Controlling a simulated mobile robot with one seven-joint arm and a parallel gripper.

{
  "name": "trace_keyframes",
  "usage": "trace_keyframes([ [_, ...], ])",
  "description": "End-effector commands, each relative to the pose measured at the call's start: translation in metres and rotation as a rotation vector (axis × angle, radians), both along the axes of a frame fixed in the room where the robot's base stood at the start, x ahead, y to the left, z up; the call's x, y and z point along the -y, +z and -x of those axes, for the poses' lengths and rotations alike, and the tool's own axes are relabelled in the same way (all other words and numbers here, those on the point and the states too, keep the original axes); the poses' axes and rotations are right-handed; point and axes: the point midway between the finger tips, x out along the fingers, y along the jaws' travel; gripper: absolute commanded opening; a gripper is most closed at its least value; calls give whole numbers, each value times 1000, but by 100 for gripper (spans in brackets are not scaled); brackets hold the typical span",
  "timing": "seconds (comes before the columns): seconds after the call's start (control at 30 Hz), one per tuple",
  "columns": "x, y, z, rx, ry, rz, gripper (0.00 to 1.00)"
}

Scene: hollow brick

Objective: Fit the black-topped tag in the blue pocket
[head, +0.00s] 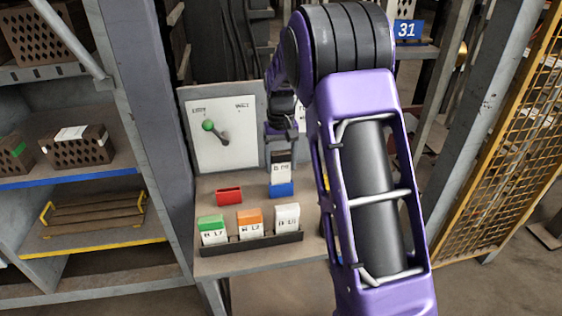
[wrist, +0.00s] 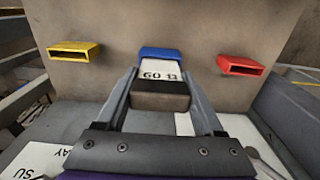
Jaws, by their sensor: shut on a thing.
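The black-topped tag (head: 281,170) is white below with dark print and stands roughly upright over the blue pocket (head: 281,189) in the head view. My gripper (head: 281,150) is shut on the tag's black top. In the wrist view, the two fingers of my gripper (wrist: 160,84) flank the tag (wrist: 160,73). Its white end is at the mouth of the blue pocket (wrist: 160,53), lined up with it. The tag hides most of the mouth, and I cannot tell how deep the white end is.
A red pocket (head: 229,195) is beside the blue one, and a yellow pocket (wrist: 75,50) shows in the wrist view. A dark rack (head: 252,243) holds green-topped (head: 211,229), orange-topped (head: 250,224) and white (head: 287,218) tags. A panel with a green-knobbed lever (head: 208,126) stands behind.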

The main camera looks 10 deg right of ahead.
Motion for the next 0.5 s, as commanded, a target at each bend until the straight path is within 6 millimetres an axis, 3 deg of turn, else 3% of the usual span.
trace_keyframes([
  [0.5, 0, -10, 0, 0, 0, 0, 15],
])
